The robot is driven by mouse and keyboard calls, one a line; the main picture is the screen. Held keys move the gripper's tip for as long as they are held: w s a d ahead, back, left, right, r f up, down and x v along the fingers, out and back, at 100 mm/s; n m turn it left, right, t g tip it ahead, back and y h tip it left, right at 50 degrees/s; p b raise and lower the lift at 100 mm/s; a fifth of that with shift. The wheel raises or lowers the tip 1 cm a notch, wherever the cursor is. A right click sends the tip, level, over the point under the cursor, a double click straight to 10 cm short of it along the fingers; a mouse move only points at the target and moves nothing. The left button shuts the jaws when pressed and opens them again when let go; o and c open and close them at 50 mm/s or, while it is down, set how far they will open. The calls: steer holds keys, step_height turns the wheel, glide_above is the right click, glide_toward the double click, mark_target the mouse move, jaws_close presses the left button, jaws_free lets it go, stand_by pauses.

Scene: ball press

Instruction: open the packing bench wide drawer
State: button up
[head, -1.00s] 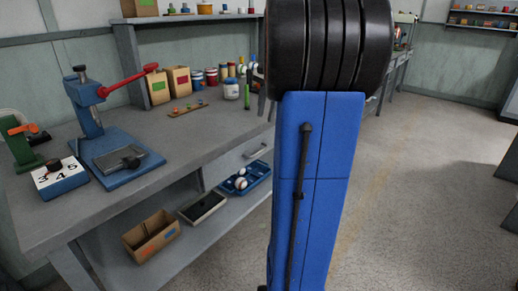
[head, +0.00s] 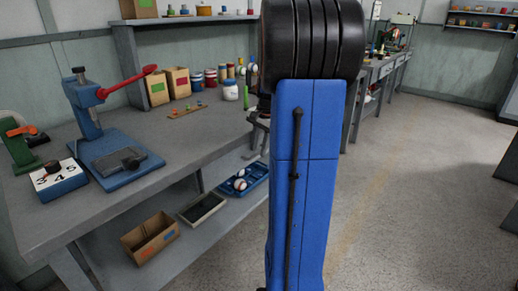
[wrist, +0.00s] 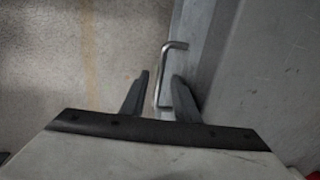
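The drawer handle (wrist: 172,45), a bent silver bar, shows in the wrist view against the grey drawer front (wrist: 192,40) under the bench edge. My gripper (wrist: 160,77) is open, with one dark finger on each side of the handle's near part. I cannot tell whether either finger touches the bar. In the head view my gripper (head: 257,130) shows partly at the bench's front edge, left of my blue arm. It and the arm cover the drawer and handle there.
The grey packing bench (head: 200,135) carries a blue press (head: 90,115) with a red lever, boxes and jars. Its lower shelf holds a cardboard box (head: 150,238) and a blue tray (head: 258,176) with balls. The floor (head: 420,200) to the right is clear.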

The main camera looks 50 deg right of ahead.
steer(key=shift+w+f, duration=0.1)
steer(key=shift+f, duration=0.15)
jaws_close()
steer(key=s+d, duration=0.2)
steer(key=s, duration=2.4)
steer(key=shift+s, duration=0.3)
jaws_free()
